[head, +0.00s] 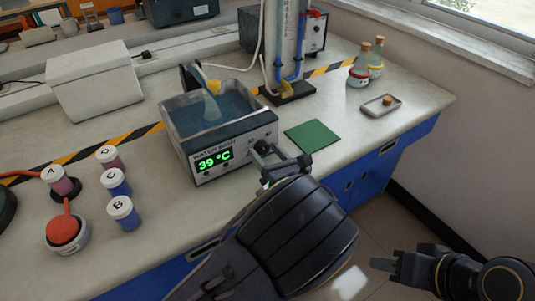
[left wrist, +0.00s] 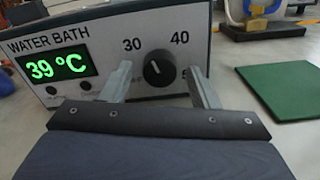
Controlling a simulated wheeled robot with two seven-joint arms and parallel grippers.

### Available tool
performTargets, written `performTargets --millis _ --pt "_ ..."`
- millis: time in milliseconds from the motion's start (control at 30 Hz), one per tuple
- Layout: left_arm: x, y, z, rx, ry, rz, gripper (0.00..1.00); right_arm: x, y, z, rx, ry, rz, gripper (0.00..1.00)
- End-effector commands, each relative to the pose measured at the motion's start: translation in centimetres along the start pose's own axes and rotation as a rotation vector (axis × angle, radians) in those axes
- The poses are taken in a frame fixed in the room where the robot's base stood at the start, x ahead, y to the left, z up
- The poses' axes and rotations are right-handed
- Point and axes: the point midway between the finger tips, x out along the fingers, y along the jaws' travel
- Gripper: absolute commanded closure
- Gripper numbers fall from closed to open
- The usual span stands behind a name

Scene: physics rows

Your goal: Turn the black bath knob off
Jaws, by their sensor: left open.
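The water bath (head: 221,148) stands on the bench, with a green display reading 39 °C on its front. Its black knob (left wrist: 158,68) is on the front panel, right of the display, with marks 30 and 40 around it; a white pointer line shows on it. My left gripper (head: 266,160) is at the right part of the front panel; in the left wrist view its open fingers (left wrist: 160,88) are on either side of the knob, with gaps visible. In the head view the gripper partly covers the knob. My right gripper (head: 384,265) is at the lower right, away from the bench, its jaws unclear.
A green mat (head: 312,136) lies right of the bath. Labelled jars (head: 117,183) and a red-topped container (head: 65,232) stand to the left. A glass apparatus stand (head: 290,92) is behind. Flasks (head: 360,72) and a small tray (head: 381,106) are at the far right.

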Motion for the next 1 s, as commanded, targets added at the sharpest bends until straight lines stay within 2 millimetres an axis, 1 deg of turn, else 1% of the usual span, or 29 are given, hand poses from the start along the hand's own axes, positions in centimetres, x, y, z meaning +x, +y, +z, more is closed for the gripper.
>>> performTargets --millis 100,433,467,767,1000 --pt "0.0 0.0 0.0 0.0 0.0 0.0 0.45 0.0 0.0 0.0 0.0 0.0 0.0 0.64" --pt "0.0 0.0 0.0 0.0 0.0 0.0 0.88 0.0 0.0 0.0 0.0 0.0 0.0 0.64" --pt "0.0 0.0 0.0 0.0 0.0 0.0 0.9 0.0 0.0 0.0 0.0 0.0 0.0 0.64" --pt "-0.1 0.0 -0.1 -0.055 0.001 0.0 0.9 0.4 0.2 0.2 0.0 0.0 0.0 0.64" --pt "-0.1 -0.1 -0.3 -0.206 0.002 0.001 0.9 1.2 0.6 0.6 0.0 0.0 0.0 0.64"
